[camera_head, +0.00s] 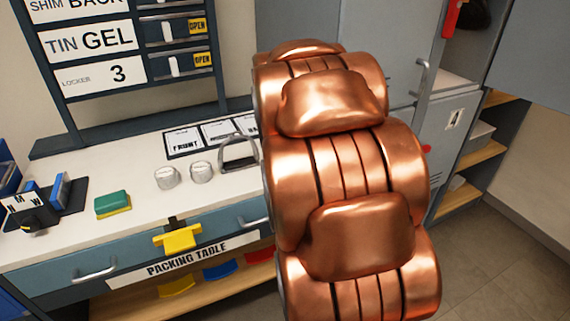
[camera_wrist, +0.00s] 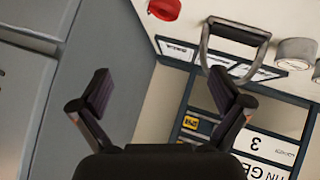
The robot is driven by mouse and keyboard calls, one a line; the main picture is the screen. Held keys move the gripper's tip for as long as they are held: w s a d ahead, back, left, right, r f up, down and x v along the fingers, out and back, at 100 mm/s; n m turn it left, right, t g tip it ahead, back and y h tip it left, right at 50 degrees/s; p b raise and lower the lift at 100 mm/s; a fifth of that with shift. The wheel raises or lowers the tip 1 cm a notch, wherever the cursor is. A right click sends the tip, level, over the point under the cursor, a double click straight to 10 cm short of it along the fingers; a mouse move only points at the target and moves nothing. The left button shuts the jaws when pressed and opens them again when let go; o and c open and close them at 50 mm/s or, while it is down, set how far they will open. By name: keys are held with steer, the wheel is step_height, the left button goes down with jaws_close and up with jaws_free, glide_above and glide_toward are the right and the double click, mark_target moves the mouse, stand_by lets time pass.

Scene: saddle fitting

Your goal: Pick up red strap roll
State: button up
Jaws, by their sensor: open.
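A round red object (camera_head: 426,149), only partly seen, peeks out at the right side of my copper arm in the head view; I cannot tell whether it is the strap roll. In the wrist view a red roll-like disc (camera_wrist: 164,9) lies at the top edge, on the pale tabletop near its side edge, partly cut off. My gripper (camera_wrist: 160,95) is open, with wide-spread dark fingers and nothing between them. The red disc is beyond the fingertips, apart from them. In the head view my arm hides the gripper.
The packing table (camera_head: 75,205) holds two round tins (camera_head: 201,172), a metal stirrup-like loop (camera_head: 238,152), printed cards (camera_head: 184,142) and a green-yellow sponge (camera_head: 113,204). Grey lockers (camera_head: 448,125) stand right of it. A sign rack (camera_head: 100,75) rises behind.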

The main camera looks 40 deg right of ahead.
steer(key=w+d+f+t+b, duration=0.1)
steer(key=d+f, duration=0.1)
steer(key=d, duration=0.1)
steer(key=w+d+f+n+t+y+b, duration=0.1)
steer(key=w+d+f+t, duration=0.1)
steer(key=d+f, duration=0.1)
steer(key=w+d+f+t+y+b, duration=0.1)
steer(key=d+f+b, duration=0.1)
steer(key=d, duration=0.2)
steer(key=shift+w+f+n+t, duration=0.15)
steer(key=shift+f+n+t, duration=0.15)
steer(key=shift+t, duration=0.1)
steer(key=f+y, duration=0.1)
steer(key=f, duration=0.1)
steer(key=s+f+t+y+b, duration=0.1)
steer(key=y, duration=0.1)
steer(key=shift+d+f+n, duration=0.1)
steer(key=shift+f+n, duration=0.2)
steer(key=shift+f, duration=0.05)
steer(key=shift+s+f+t, duration=0.2)
steer(key=shift+f+t, duration=0.1)
steer(key=shift+w+a+f+y, duration=0.2)
steer(key=shift+w+y, duration=0.1)
steer(key=shift+y, duration=0.1)
steer(key=shift+b+x, duration=0.5)
steer(key=shift+x, duration=3)
steer(key=c, duration=1.3)
